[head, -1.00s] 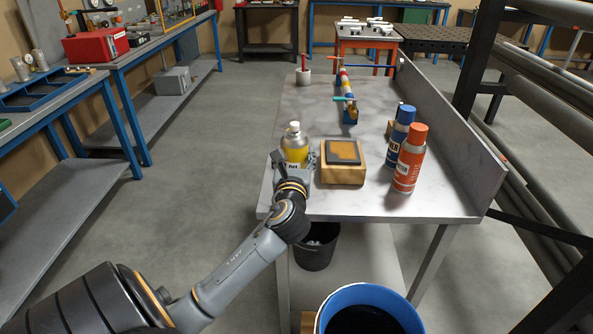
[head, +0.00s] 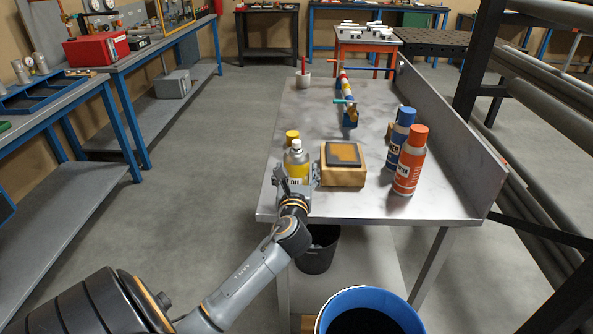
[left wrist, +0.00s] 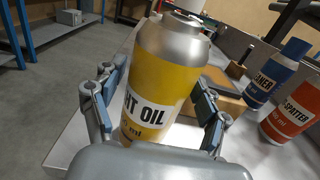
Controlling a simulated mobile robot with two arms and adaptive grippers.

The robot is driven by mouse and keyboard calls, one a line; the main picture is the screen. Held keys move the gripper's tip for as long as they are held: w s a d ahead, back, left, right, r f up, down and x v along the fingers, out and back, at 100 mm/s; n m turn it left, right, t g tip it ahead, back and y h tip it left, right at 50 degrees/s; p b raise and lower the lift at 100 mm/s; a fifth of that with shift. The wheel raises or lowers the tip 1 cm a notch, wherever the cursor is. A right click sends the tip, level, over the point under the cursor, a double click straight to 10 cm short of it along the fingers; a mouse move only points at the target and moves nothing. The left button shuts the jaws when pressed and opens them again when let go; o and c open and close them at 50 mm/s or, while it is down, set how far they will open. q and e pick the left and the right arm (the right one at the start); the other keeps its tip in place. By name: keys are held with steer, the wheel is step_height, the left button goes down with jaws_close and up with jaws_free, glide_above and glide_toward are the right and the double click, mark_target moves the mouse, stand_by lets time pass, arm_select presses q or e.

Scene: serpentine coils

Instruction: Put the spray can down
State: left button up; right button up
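The spray can (head: 296,163), yellow and silver with an "OIL" label, is upright at the near left of the grey bench (head: 400,207). It fills the middle of the left wrist view (left wrist: 160,80). My left gripper (head: 297,178) has a finger on each side of the can. In the left wrist view, the fingers (left wrist: 157,108) look spread, with narrow gaps beside the can. The can's bottom is hidden behind the gripper, so its contact with the bench cannot be seen directly. My right gripper is not in view.
A wooden block with a dark-edged pad (head: 343,176) is close right of the can. A blue can (head: 399,140) and an orange can (head: 411,165) stand farther right. A yellow cap-like piece (head: 291,137) is just behind. The bench's near right is clear.

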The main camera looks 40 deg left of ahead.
arm_select(q)
steer(key=shift+r, duration=0.1)
steer(key=shift+s+d, duration=0.1)
steer(key=v, duration=1.1)
steer(key=shift+s+d+b, duration=0.2)
steer(key=shift+s+b, duration=0.1)
steer(key=shift+b, duration=0.1)
steer(key=shift+r, duration=0.1)
